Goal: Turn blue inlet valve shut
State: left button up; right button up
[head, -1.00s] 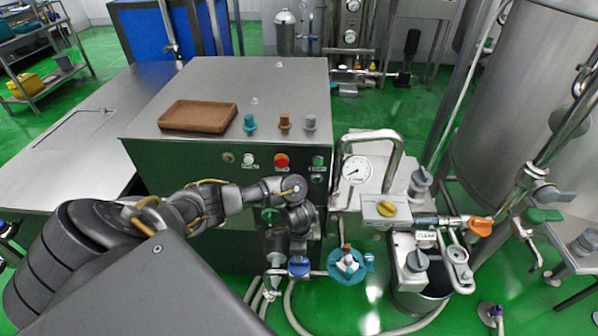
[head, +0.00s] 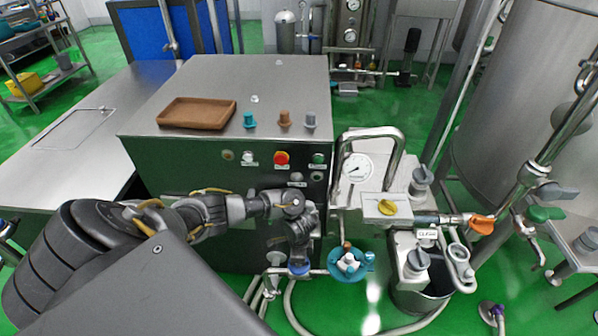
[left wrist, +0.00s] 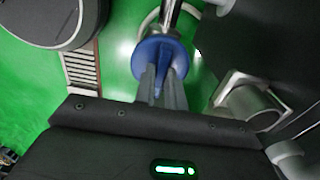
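The blue inlet valve (head: 299,270) is a round blue knob on the piping low in front of the steel cabinet. In the left wrist view the blue valve (left wrist: 150,52) shows its raised ridge pointing toward my palm. My left gripper (left wrist: 160,78) is right over the knob, with one grey finger on each side of the ridge. The fingers look spread, with narrow gaps to the ridge; contact is not clear. In the head view my left gripper (head: 299,255) covers part of the valve. My right gripper is not in view.
A teal valve (head: 348,264) sits close to the right of the blue one. The steel cabinet (head: 230,90) stands close behind my left arm.

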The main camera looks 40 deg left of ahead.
pick_arm(q)
grip_shut()
jog(key=m, duration=0.4)
jog(key=m+b, duration=0.1)
jog(key=m, duration=0.3)
jog(key=shift+m, duration=0.3)
jog(key=m+b, duration=0.2)
jog(key=m, duration=0.2)
jog(key=shift+f, duration=0.1)
jog(key=m+b, duration=0.2)
jog(key=m, duration=0.3)
jog(key=shift+m, duration=0.3)
jog(key=o, duration=0.7)
grip_release()
